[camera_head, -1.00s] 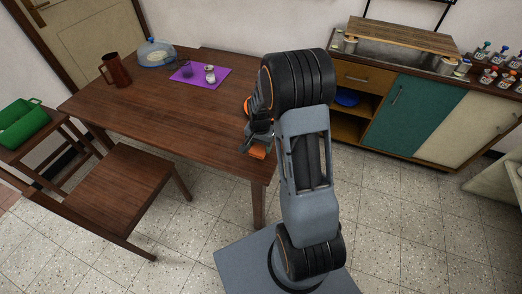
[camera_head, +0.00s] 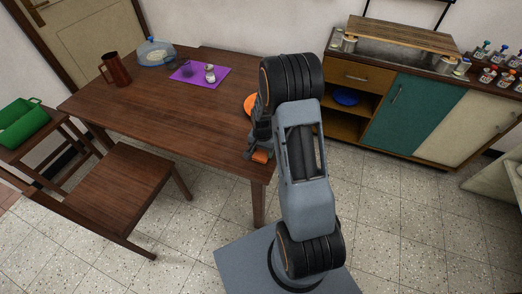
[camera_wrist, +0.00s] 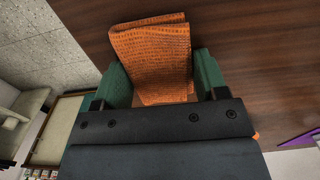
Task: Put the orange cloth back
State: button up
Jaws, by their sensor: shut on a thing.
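The orange cloth (camera_wrist: 152,50) is folded and woven-looking. It sits between the green fingers of my gripper (camera_wrist: 161,82) in the wrist view, and the gripper is shut on it. In the head view the cloth (camera_head: 260,156) shows as a small orange patch below my gripper (camera_head: 257,150), at the near right end of the brown table (camera_head: 160,112). I cannot tell whether the cloth touches the tabletop. My arm hides part of that table end.
An orange round dish (camera_head: 249,104) lies on the table, partly behind my arm. A purple mat (camera_head: 186,78) holds small vessels. A brown jug (camera_head: 116,70) and a domed dish (camera_head: 155,54) stand farther left. A chair (camera_head: 128,180) is at the front. A cabinet (camera_head: 400,110) stands right.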

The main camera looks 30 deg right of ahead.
jog(key=shift+s+f+b, duration=0.2)
jog(key=shift+f+b, duration=0.15)
jog(key=shift+f, duration=0.15)
jog(key=o, duration=0.9)
jog(key=shift+s+a+f, duration=0.1)
jog(key=shift+a+f, duration=0.05)
jog(key=shift+a, duration=0.05)
jog(key=shift+d, duration=0.15)
jog(key=shift+r+p, duration=0.3)
jog(key=shift+r, duration=0.1)
notch_tip(320, 180, up, 12)
jog(key=s+a+r+n+t, duration=0.3)
jog(key=s+a+r+n, duration=0.6)
jog(key=s+r, duration=0.4)
jog(key=shift+s+a+n+t, duration=0.3)
jog(key=shift+s+a, duration=0.3)
jog(key=shift+s, duration=0.65)
